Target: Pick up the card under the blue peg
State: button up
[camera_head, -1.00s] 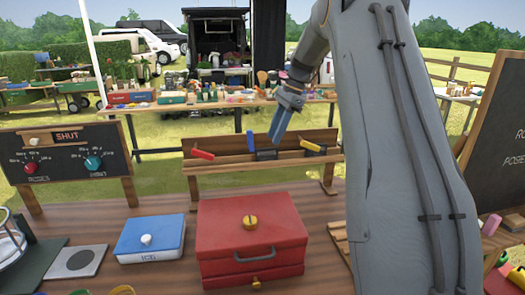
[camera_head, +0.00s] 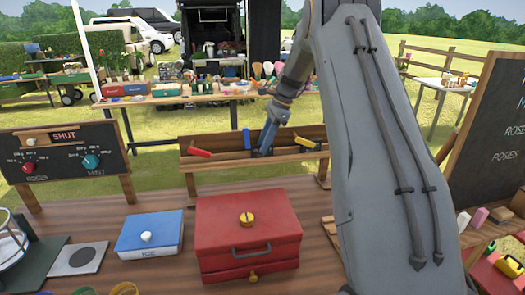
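The blue peg (camera_head: 247,139) stands near the middle of a wooden rack (camera_head: 222,164) behind the red box. A small dark piece, possibly the card, shows low in the rack just right of the blue peg, largely hidden by my gripper. My gripper (camera_head: 265,149) has blue fingers and points down into the rack, just right of the blue peg. The fingers are seen nearly edge-on, so their gap and any contact cannot be told. A red peg (camera_head: 200,153) lies at the rack's left and a yellow-orange peg (camera_head: 305,142) at its right.
A red box (camera_head: 230,222) with a yellow knob stands on the table in front of the rack. A blue-lidded box (camera_head: 150,233) and a dial board reading SHUT (camera_head: 60,160) are at left. A chalkboard (camera_head: 497,130) stands at right.

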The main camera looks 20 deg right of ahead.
grip_shut()
jog(key=shift+r, duration=0.1)
